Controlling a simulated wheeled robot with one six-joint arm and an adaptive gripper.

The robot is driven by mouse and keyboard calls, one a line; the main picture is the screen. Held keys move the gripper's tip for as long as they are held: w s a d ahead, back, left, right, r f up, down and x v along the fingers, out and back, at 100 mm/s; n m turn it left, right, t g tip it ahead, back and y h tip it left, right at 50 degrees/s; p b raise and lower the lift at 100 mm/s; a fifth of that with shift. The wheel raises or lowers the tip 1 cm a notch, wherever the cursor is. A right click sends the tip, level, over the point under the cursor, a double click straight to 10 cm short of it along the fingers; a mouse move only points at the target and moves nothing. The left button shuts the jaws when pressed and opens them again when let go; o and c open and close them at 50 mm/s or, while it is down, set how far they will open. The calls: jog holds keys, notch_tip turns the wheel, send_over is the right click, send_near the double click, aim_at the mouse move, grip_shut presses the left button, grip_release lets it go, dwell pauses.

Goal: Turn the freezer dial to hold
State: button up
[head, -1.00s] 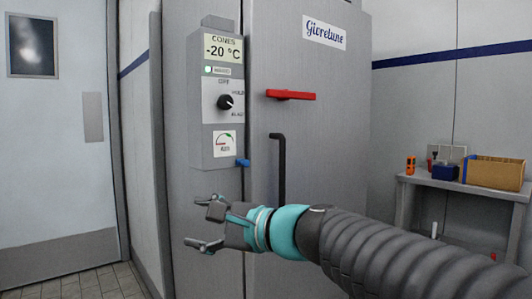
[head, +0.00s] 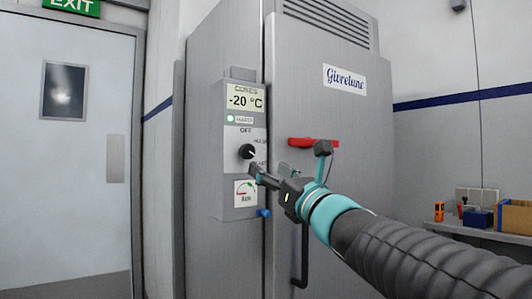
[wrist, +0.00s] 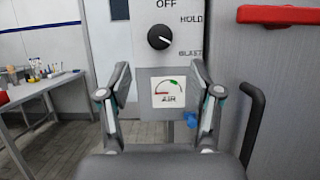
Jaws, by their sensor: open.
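The freezer dial (head: 246,152) is a round black knob with a white pointer line, on a pale plate of the grey control box (head: 241,211). The dial also shows in the wrist view (wrist: 161,37), with OFF above it, HOLD at upper right and BLAST at lower right. Its pointer line slants toward the lower right, near BLAST. My gripper (head: 287,163) is open and empty, in front of the box and to the right of the dial. In the wrist view the two fingers (wrist: 165,88) stand apart below the dial, on either side of the AIR gauge, not touching the knob.
A red handle (head: 312,142) and a dark vertical bar (wrist: 254,115) are on the freezer door to the right. A blue lever (head: 264,212) sticks out at the box's lower right. The display (head: 246,101) reads -20 °C. A side bench (head: 478,232) holds boxes.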

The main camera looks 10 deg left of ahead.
aim_at(249, 154)
jog(key=p+x, duration=0.2)
jog(key=x, duration=0.7)
jog(key=shift+a, duration=0.15)
jog(key=c, duration=1.1)
jog(key=shift+c, duration=0.2)
